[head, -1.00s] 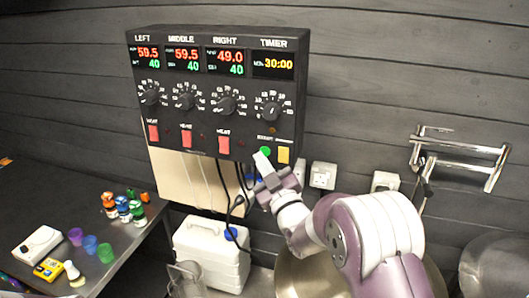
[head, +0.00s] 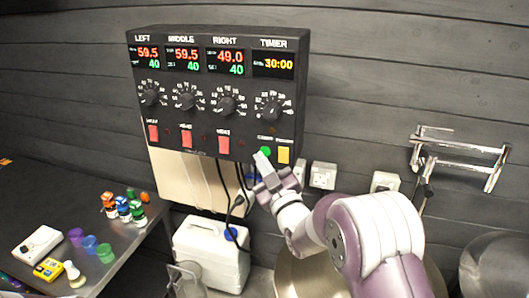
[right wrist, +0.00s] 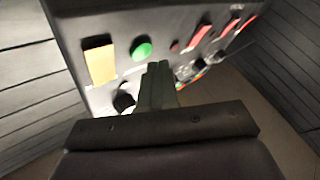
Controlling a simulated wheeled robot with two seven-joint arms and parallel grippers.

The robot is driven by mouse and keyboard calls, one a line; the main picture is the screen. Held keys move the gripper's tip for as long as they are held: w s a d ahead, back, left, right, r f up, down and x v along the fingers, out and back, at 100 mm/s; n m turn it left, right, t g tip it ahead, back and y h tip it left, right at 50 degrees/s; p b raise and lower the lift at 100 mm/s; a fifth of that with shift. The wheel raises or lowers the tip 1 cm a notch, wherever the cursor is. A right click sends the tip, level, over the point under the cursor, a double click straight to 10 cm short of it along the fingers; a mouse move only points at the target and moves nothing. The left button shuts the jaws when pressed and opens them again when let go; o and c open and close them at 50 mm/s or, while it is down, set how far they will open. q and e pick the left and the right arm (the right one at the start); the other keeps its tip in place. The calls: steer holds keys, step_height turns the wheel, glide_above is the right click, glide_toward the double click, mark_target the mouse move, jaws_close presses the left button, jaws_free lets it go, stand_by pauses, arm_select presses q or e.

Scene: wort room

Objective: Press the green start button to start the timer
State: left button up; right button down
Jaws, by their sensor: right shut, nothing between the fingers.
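The green start button (head: 266,151) is at the lower right of the black control box (head: 120,85), beside a yellow button (head: 283,155). The timer display (head: 273,65) reads 30:00. My right gripper (head: 262,158) is shut and empty, its tips just below the green button in the head view. In the right wrist view the green button (right wrist: 141,49) shows just beyond and left of the shut fingertips (right wrist: 158,66), and the yellow button (right wrist: 100,61) is further left. A small gap seems to remain; contact cannot be told. My left gripper is out of view.
The box carries red switches (head: 223,145) and several dials to the left. Cables hang below it. A white canister (head: 211,252) stands beneath. A metal table (head: 120,238) at left holds small bottles and cups. Wall sockets (head: 323,175) and a rail (head: 460,158) are right.

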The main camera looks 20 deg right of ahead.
stand_by(0.4)
steer(key=shift+w+d+b, duration=0.25)
steer(key=shift+w+b, duration=0.15)
steer(key=shift+b, duration=0.1)
steer(key=shift+w+d+b, duration=0.2)
steer(key=shift+w+b, duration=0.1)
steer(key=shift+b, duration=0.05)
stand_by(0.7)
steer(key=shift+s+a, duration=0.1)
steer(key=shift+s, duration=0.15)
steer(key=shift+s+a+b, duration=0.35)
steer(key=shift+s+b, duration=0.1)
